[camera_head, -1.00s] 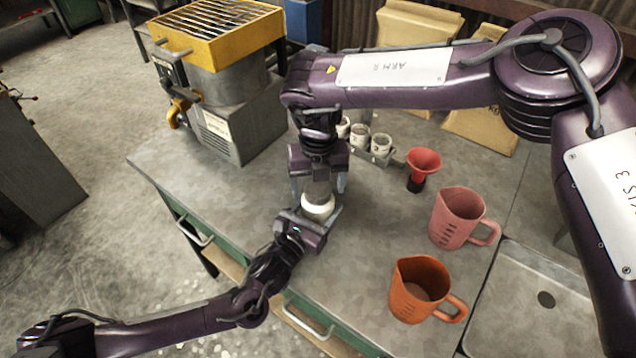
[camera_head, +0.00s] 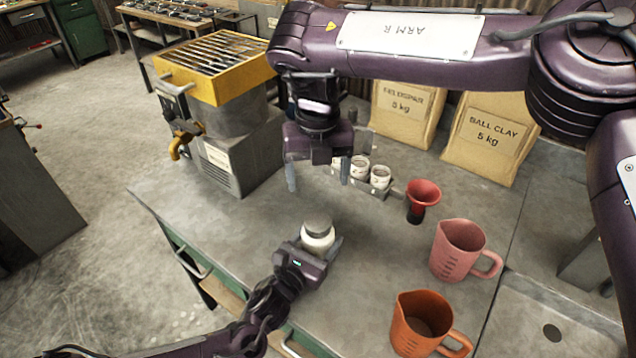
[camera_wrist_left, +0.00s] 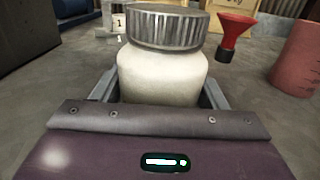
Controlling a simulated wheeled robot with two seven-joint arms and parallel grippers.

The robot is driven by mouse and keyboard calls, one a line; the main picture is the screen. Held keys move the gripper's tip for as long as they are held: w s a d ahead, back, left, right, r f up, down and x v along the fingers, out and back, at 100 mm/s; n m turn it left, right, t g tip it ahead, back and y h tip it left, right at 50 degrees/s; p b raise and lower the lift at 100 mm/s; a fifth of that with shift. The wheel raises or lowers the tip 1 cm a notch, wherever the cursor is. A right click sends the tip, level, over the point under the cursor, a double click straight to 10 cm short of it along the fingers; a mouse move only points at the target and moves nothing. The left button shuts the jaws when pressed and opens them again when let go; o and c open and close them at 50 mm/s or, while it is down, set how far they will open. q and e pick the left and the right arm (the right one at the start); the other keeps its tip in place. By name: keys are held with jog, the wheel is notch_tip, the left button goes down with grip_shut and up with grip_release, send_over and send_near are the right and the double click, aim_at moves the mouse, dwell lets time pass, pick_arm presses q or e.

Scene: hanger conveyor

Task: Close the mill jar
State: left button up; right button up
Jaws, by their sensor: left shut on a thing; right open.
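The mill jar (camera_head: 317,238) is white with a ribbed grey lid (camera_head: 318,224) sitting on its mouth. It stands upright on the table near the front edge. My left gripper (camera_head: 318,247) is shut on the jar's body, and the jar (camera_wrist_left: 162,78) with its lid (camera_wrist_left: 168,27) fills the middle of the left wrist view. The lid looks level; I cannot tell how tight it is. My right gripper (camera_head: 318,184) is open and empty, up above and behind the jar, apart from the lid.
A rack of small white jars (camera_head: 372,188) stands behind. A red funnel (camera_head: 423,194), a pink jug (camera_head: 458,250) and an orange jug (camera_head: 424,318) stand to the right, near a sink (camera_head: 535,315). A yellow-topped machine (camera_head: 215,70) is at back left. Clay bags (camera_head: 490,140) stand behind.

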pick_arm(q)
jog(key=o, duration=2)
jog(key=shift+c, duration=0.2)
jog(key=b+v, duration=0.1)
jog(key=v, duration=0.6)
jog(key=shift+f, duration=0.1)
jog(key=shift+s+a, duration=0.2)
jog(key=shift+s, duration=0.1)
